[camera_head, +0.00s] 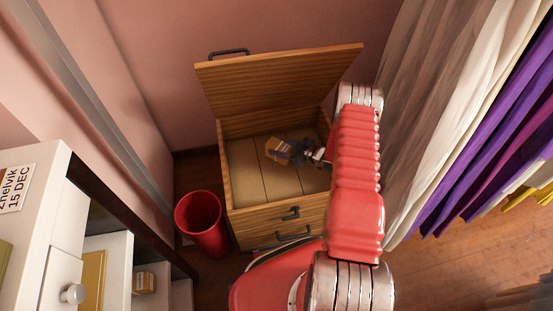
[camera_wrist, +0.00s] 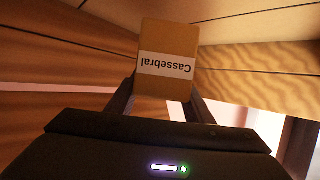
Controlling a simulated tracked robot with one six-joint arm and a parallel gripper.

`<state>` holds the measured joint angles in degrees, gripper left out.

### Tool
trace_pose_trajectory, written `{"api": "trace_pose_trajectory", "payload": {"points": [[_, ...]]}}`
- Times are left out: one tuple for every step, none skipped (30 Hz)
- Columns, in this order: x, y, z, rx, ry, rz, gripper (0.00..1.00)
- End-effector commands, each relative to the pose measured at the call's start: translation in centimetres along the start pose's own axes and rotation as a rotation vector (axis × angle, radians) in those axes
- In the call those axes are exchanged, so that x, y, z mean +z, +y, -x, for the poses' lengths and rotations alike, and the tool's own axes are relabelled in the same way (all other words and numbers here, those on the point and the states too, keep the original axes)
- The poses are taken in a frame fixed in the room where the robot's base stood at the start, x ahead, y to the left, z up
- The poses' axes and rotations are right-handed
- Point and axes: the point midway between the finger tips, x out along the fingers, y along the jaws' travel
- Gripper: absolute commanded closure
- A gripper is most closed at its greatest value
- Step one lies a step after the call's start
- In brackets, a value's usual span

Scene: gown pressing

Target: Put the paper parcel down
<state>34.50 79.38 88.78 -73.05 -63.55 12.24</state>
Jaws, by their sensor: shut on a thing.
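The paper parcel (camera_head: 276,147) is a small brown box. In the wrist view the parcel (camera_wrist: 168,45) has a white label reading "Cassebral", upside down. My gripper (camera_head: 292,154) is shut on it, with one dark finger on each side in the wrist view (camera_wrist: 160,98). The parcel is over the inside of the open wooden chest (camera_head: 245,175), near its middle. I cannot tell whether it touches the chest's floor. My red arm hides the chest's right side.
The chest's lid (camera_head: 275,82) stands raised at the back. A red bin (camera_head: 203,225) stands left of the chest. A white shelf unit (camera_head: 60,225) with another small brown box (camera_head: 144,283) is at lower left. Pale and purple hanging cloth (camera_head: 480,130) fills the right.

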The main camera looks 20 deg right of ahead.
Motion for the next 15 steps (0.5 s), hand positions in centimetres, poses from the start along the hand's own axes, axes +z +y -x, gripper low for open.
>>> {"api": "trace_pose_trajectory", "payload": {"points": [[0.6,0.0,-0.3,0.000,0.001,0.000,0.83],[0.9,0.0,-0.4,0.000,0.001,0.000,0.83],[1.2,0.0,-0.5,0.000,0.001,0.000,0.83],[1.4,0.0,-0.6,0.000,0.001,0.000,0.83],[1.5,0.0,-0.7,0.000,0.001,0.001,0.83],[1.6,0.0,-0.7,0.000,0.001,0.001,0.83],[1.7,0.0,-0.8,0.000,0.001,0.001,0.83],[1.7,0.0,-0.8,0.000,0.001,0.001,0.83],[1.7,0.0,-0.8,0.000,0.001,0.001,0.83],[1.7,0.0,-0.8,0.000,0.001,0.001,0.83],[1.7,0.0,-0.8,0.000,0.001,0.001,0.83],[1.7,0.0,-0.8,0.000,0.001,0.001,0.83],[1.7,0.0,-0.8,0.000,0.001,0.001,0.83],[1.7,0.0,-0.8,0.000,0.001,0.001,0.83],[1.7,0.0,-0.8,0.000,0.001,0.001,0.83]]}}
